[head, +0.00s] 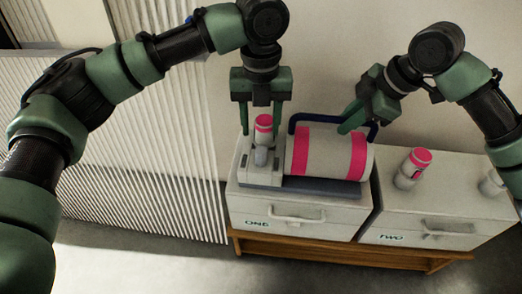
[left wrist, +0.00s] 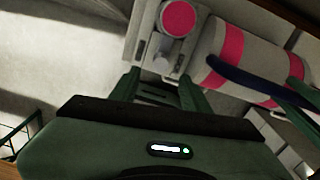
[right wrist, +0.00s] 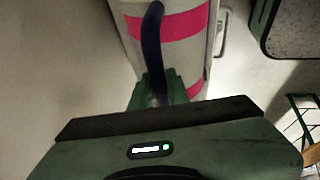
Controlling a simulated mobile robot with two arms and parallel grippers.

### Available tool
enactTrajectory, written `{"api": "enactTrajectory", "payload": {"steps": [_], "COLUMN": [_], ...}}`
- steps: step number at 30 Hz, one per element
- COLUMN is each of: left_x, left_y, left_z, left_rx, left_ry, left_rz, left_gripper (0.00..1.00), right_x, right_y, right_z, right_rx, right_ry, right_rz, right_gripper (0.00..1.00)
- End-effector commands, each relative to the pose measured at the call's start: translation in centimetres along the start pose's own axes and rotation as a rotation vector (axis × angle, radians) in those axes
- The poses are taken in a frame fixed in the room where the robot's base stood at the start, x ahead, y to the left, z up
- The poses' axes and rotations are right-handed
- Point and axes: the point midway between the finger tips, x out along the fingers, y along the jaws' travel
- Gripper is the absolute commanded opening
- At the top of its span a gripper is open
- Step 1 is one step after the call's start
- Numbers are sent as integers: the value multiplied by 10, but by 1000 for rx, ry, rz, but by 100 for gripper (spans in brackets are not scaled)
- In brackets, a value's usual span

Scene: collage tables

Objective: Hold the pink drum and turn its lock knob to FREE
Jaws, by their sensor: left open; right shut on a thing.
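The drum (head: 327,154) is whitish with pink bands and lies on its side on a grey base (head: 315,187) on the box marked ONE. A dark blue handle (head: 300,119) arches over it. My right gripper (head: 347,127) is shut on the handle; the right wrist view shows the handle (right wrist: 152,40) between its fingers. A pink-topped knob or cylinder (head: 263,128) stands upright at the base's left end, and its round pink top shows in the left wrist view (left wrist: 178,18). My left gripper (head: 260,130) is open, its fingers apart around the pink-topped piece. No FREE mark is readable.
Box ONE (head: 290,214) and box TWO (head: 440,225) stand side by side on a wooden stand (head: 330,250). Another pink-topped cylinder (head: 412,170) stands on box TWO, with a white piece (head: 491,184) at its right. A ribbed panel (head: 170,140) is at the left.

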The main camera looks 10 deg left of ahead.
Motion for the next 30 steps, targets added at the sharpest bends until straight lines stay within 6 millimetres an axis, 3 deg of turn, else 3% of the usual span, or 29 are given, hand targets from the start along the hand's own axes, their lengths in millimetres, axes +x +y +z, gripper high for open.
{"api": "enactTrajectory", "payload": {"steps": [6,12,18,26,27,30], "left_x": [46,78,93,94,94,94], "left_y": [0,0,0,-1,-1,-1], "left_z": [0,0,1,1,1,1], "left_rx": [-1,-2,-3,-3,-3,-3], "left_ry": [1,-1,-3,-3,-3,-3], "left_rz": [0,-1,-2,-3,-3,-3], "left_gripper": [47,47,47,47,44,16], "right_x": [-1,-1,-1,-1,-1,-1], "right_y": [1,1,1,1,1,1], "right_z": [0,0,0,0,0,0], "right_rx": [1,0,0,0,0,0], "right_ry": [1,1,1,1,1,1], "right_rz": [2,2,2,2,2,2], "right_gripper": [0,0,0,0,0,0]}}
